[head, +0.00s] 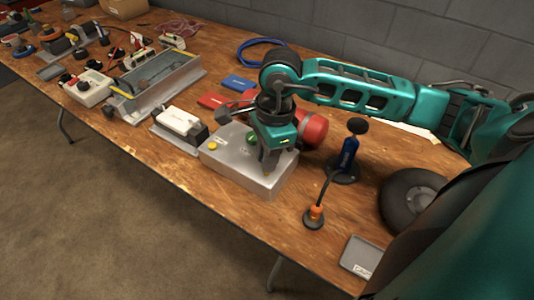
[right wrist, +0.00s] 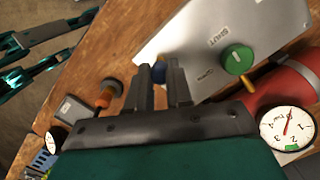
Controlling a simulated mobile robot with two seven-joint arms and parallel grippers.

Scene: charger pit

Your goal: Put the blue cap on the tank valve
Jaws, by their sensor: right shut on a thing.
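My right gripper (head: 267,172) points down over the front part of a grey metal box (head: 236,172). In the right wrist view its fingers (right wrist: 163,78) are shut on the blue cap (right wrist: 158,72), of which only a small part shows. The head view hides the cap. The red tank (head: 312,129) lies behind the gripper and also shows in the right wrist view (right wrist: 278,88). By its neck are a green knob (right wrist: 238,59) and a brass-coloured stub (right wrist: 249,84), apparently the tank valve. The held cap is apart from them. My left gripper is not in view.
A blue pump (head: 346,160) stands right of the tank, with an orange-ended hose (head: 314,214) on the table. A tyre (head: 413,200) and small grey tray (head: 358,256) are further right.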

